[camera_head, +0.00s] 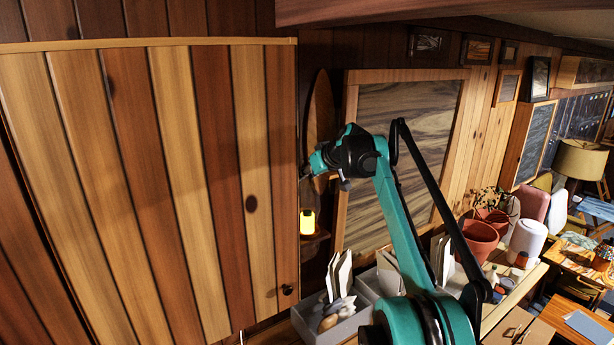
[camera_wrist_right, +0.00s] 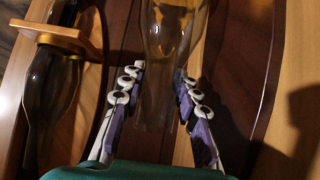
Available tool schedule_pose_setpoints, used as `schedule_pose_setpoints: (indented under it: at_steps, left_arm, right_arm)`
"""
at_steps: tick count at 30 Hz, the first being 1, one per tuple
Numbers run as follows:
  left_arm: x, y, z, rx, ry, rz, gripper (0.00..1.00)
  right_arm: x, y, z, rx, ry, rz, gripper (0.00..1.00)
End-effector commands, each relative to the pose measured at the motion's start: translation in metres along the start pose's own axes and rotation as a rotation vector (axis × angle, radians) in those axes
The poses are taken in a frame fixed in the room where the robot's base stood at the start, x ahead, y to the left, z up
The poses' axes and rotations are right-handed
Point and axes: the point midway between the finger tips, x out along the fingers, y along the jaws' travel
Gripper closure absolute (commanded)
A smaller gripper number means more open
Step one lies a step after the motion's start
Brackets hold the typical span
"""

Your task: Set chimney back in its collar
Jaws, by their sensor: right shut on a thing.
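A clear glass chimney (camera_wrist_right: 160,95) stands between the fingers of my right gripper (camera_wrist_right: 160,70) in the wrist view. The gripper is shut on it, with a finger pad on each side. At the left of the wrist view, a wooden bracket with a gold ring (camera_wrist_right: 58,40), perhaps the collar, sits apart from the held chimney. A dark glass shape (camera_wrist_right: 48,95) extends from that ring. In the head view my right gripper (camera_head: 312,166) is by an oval wooden board (camera_head: 320,105) on the wall; the chimney cannot be made out there. My left gripper is not in view.
A large striped wood panel (camera_head: 180,180) with a dark knob (camera_head: 287,289) fills the left. A glowing lantern (camera_head: 307,222) stands on a small shelf below my right gripper. A grey bin (camera_head: 345,325) sits lower, and terracotta pots (camera_head: 478,240) stand at right.

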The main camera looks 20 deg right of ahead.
Motion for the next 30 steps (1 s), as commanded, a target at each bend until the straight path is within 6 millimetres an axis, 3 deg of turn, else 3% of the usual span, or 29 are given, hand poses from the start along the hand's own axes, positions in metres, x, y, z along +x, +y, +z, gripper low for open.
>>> schedule_pose_setpoints:
  at_steps: [30]
  left_arm:
    - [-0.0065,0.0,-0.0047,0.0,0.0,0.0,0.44]
  right_arm:
    - [-0.0011,-0.0002,-0.0003,0.0,0.0,0.0,1.0]
